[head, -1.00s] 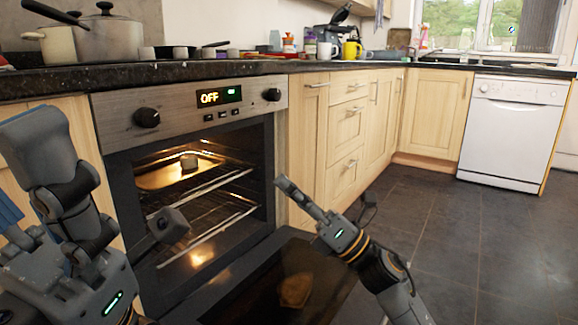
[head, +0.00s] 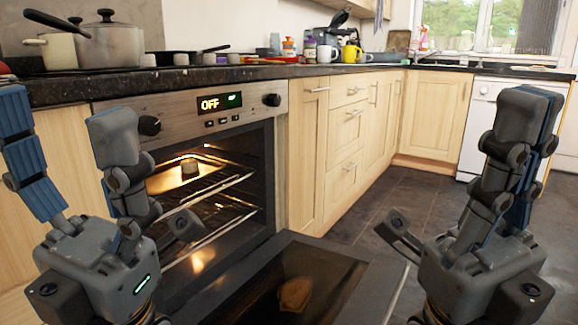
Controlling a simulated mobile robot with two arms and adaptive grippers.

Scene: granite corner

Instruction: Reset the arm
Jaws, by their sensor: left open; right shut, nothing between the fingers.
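My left gripper (head: 82,185) is raised at the lower left, in front of the counter and the left side of the oven. Its grey fingers with blue pads are spread open, with nothing between them. My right gripper (head: 462,200) is raised at the right, over the floor beyond the oven door. Its two long fingers point up side by side, and the third points up and left; it is shut and holds nothing. Both grippers are apart from the oven and the counter. The left one hides part of the oven front.
The oven (head: 230,180) stands open, its door (head: 345,270) folded down between my grippers. A tray (head: 165,182) with a small object sits inside. Pots (head: 110,45) and mugs stand on the counter (head: 200,77). A white dishwasher (head: 482,95) is at the back right. Dark floor (head: 395,200) lies clear.

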